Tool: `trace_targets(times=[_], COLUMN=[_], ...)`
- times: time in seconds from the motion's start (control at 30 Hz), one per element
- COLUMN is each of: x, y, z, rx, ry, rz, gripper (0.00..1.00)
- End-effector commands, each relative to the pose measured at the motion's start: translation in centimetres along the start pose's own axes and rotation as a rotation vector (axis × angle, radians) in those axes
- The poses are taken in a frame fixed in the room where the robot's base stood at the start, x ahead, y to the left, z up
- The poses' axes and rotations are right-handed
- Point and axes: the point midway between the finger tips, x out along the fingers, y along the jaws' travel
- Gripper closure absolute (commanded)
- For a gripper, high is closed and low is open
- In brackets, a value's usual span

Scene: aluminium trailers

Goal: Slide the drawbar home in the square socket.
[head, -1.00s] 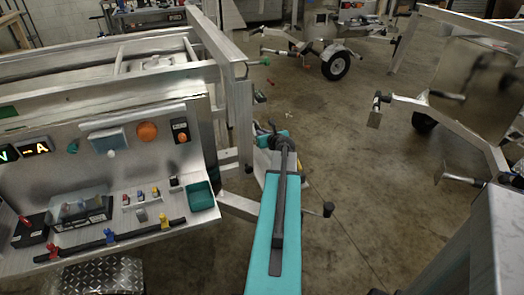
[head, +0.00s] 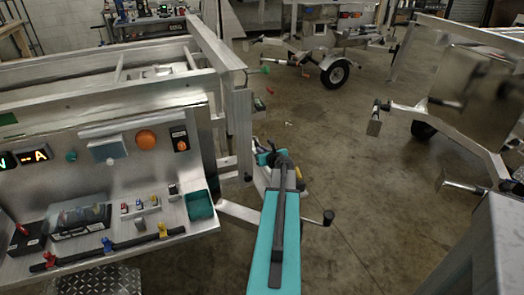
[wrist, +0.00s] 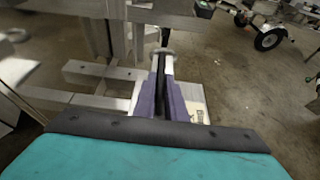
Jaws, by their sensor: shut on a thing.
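My gripper (wrist: 163,75) points away from me in the wrist view, its two purplish fingers close together around a dark narrow gap. It is shut on what I take to be the drawbar, whose gripped part is mostly hidden by the fingers. A pale metal bar (wrist: 100,102) runs in from the left beneath the fingers. It also shows in the head view (head: 238,212), left of my teal arm. A plate with a small label (wrist: 196,112) lies right of the fingers. I cannot make out the square socket's opening or how deep the drawbar sits.
The trailer's control panel (head: 110,160) stands close on the left, with a teal bin (head: 200,205) at its corner. A black-knobbed handle (head: 328,217) sticks out right of my arm. Another trailer (head: 470,90) stands at the right.

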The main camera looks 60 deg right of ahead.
Motion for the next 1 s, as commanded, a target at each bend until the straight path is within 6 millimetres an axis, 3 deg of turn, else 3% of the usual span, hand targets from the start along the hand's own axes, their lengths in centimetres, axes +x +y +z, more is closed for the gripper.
trace_targets(times=[0.4, 0.73, 0.77, 0.83, 1.0], x=[1.4, 1.6, 1.6, 1.6, 1.6], y=[-0.1, 0.1, 0.1, 0.1, 0.1], z=[-3.3, -3.7, -4.0, -4.0, -3.9], rx=[0.002, -0.001, -0.002, -0.001, -0.001], ry=[-0.002, 0.000, 0.003, 0.003, 0.002], rz=[-0.001, 0.001, 0.002, 0.002, 0.001], gripper=[1.00, 1.00, 0.85, 0.73, 0.71])
